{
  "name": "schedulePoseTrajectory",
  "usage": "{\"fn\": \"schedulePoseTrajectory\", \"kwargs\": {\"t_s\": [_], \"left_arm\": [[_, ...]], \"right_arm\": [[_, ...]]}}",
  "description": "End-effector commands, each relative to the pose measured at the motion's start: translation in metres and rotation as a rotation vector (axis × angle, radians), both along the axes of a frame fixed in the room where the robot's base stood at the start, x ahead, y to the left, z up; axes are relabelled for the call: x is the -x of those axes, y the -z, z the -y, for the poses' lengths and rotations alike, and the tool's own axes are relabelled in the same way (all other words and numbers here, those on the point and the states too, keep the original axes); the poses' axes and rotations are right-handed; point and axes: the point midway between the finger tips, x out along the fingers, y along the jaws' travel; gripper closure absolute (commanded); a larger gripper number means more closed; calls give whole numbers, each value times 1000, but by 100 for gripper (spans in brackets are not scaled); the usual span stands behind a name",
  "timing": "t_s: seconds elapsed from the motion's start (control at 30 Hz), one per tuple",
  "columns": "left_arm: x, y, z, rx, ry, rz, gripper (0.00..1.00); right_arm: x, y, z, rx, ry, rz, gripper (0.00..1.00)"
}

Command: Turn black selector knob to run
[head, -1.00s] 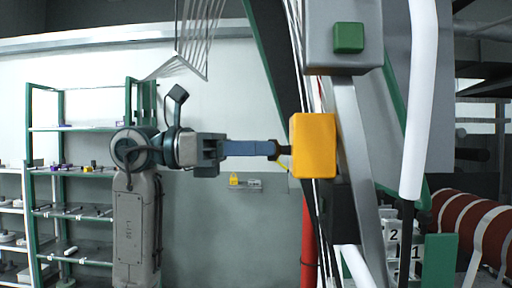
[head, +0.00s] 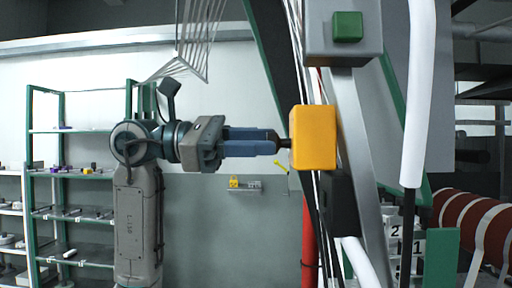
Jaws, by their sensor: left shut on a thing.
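A yellow box (head: 314,138) is mounted on the slanted machine frame at the centre of the head view. A small black selector knob (head: 285,143) sticks out of its left side. My left gripper (head: 275,141) reaches in from the left, level with the box, and its blue fingers are shut on the knob. The fingertips hide part of the knob, and I cannot read any position mark on it. My right gripper is not in view.
A grey box with a green button (head: 347,27) sits above the yellow box. Thin white cords and a red post (head: 309,240) run close by. A white tube (head: 418,95) hangs at right. Green shelving (head: 32,150) stands at far left.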

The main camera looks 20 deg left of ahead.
Motion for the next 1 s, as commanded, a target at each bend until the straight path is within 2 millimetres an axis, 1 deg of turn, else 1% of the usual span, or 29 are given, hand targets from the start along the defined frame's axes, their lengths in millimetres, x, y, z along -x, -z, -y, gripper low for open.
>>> {"fn": "schedulePoseTrajectory", "kwargs": {"t_s": [0.2,0.4,0.6,1.0], "left_arm": [[0,1,0,-44,0,153,92],[1,1,0,-72,0,252,92],[1,1,0,-88,0,306,92],[1,1,0,-93,1,322,92]], "right_arm": [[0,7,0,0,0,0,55],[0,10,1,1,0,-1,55],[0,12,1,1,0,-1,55],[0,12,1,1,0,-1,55]]}}
